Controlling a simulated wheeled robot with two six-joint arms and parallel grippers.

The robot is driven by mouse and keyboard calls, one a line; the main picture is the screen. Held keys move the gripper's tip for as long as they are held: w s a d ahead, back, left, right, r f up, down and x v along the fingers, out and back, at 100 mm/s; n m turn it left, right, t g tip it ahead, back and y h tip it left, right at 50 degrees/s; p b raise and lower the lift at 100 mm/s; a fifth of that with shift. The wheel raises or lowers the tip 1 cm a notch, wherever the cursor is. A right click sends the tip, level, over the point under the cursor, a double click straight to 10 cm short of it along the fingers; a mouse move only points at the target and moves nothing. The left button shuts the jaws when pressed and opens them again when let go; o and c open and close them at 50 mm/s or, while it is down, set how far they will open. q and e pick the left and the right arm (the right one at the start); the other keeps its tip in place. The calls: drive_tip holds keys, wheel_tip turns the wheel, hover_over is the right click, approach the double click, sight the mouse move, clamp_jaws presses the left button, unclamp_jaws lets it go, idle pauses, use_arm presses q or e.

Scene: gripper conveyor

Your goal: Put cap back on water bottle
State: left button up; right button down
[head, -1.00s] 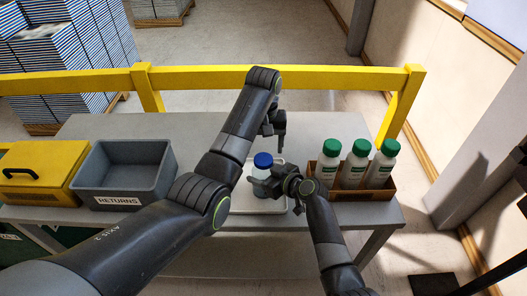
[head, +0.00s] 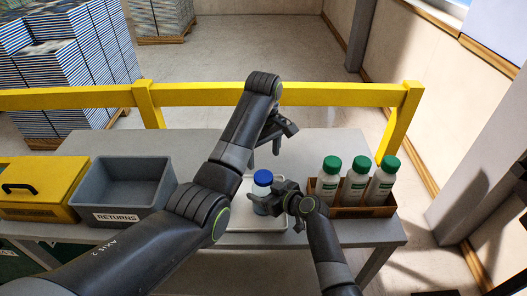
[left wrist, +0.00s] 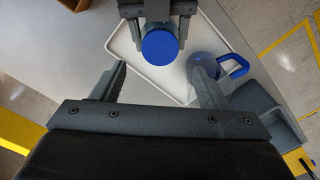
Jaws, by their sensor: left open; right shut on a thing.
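A water bottle (head: 261,196) with a blue cap (head: 263,177) on its top stands upright over a white tray (head: 240,225). My right gripper (head: 266,205) is shut around the bottle's body below the cap. In the left wrist view the cap (left wrist: 160,47) is a round blue disc seen from above, between the right gripper's fingers. Whether the cap is screwed tight cannot be told. My left gripper (head: 275,143) is open and empty, above and behind the bottle.
A bluish round thing with a blue handle (left wrist: 236,66) is partly behind a left finger. A brown crate (head: 350,211) with green-capped bottles stands right. A grey RETURNS bin (head: 120,190) and yellow box (head: 40,187) stand left. A yellow rail (head: 330,94) runs behind; the back tabletop is clear.

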sight(263, 176)
use_arm(q)
drive_tip(key=shift+r+n, duration=0.25)
drive_tip(key=shift+n, duration=0.45)
drive_tip(key=shift+f, duration=4)
drive_tip(key=c, duration=1)
drive_tip(key=m, duration=0.9)
drive_tip(key=shift+m, duration=0.4)
drive_tip(key=o, duration=1.1)
drive_tip(key=shift+c, duration=0.2)
